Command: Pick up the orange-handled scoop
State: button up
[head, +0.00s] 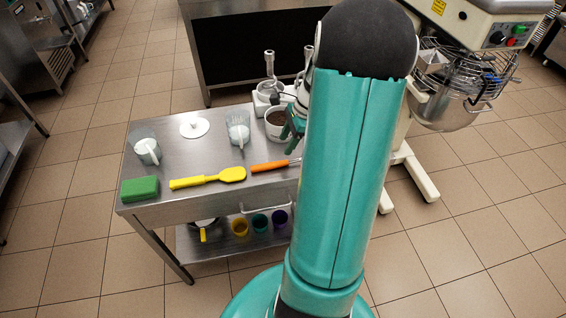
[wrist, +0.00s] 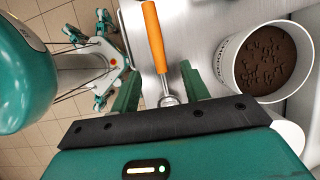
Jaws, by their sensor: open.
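The orange-handled scoop lies on the steel table. In the head view its orange handle (head: 269,166) points left, and its metal end is partly hidden behind my arm. In the wrist view the handle (wrist: 153,35) runs up from between my fingers, with the metal shaft (wrist: 166,90) and part of the metal head showing below it. My gripper (wrist: 160,84) is open, one green finger on each side of the scoop's metal part. I cannot tell how high the fingers are above the table. In the head view my gripper (head: 292,128) is mostly hidden behind my arm.
A white tub of dark brown contents (wrist: 262,62) stands close right of my gripper in the wrist view. On the table (head: 165,188) are a yellow spatula (head: 208,179), a green sponge (head: 139,189), jugs and a white lid (head: 194,127). A mixer (head: 465,80) stands at the right.

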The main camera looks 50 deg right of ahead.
aim_at(275, 163)
jog(key=x, duration=0.8)
jog(key=shift+a+f, duration=0.25)
jog(key=shift+a, duration=0.15)
grip_shut()
